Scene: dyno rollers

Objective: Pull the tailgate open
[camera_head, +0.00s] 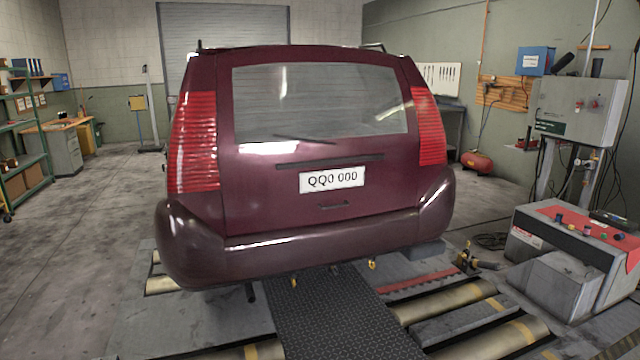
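A dark red car stands with its rear toward me. Its tailgate (260,187) is shut, with a wide rear window (330,95), a wiper and a white plate (332,180) reading QQ0 000. A dark trim strip runs above the plate. A small dark handle (333,206) sits below the plate, just above the bumper (310,250). Red tail lights flank the tailgate. Neither of my grippers shows in the head view.
The car stands on dyno rollers (465,303) with a dark ribbed plate (325,315) between them. A grey and red machine (570,255) stands at the right, below a control cabinet (580,110). Open concrete floor (75,245) lies to the left.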

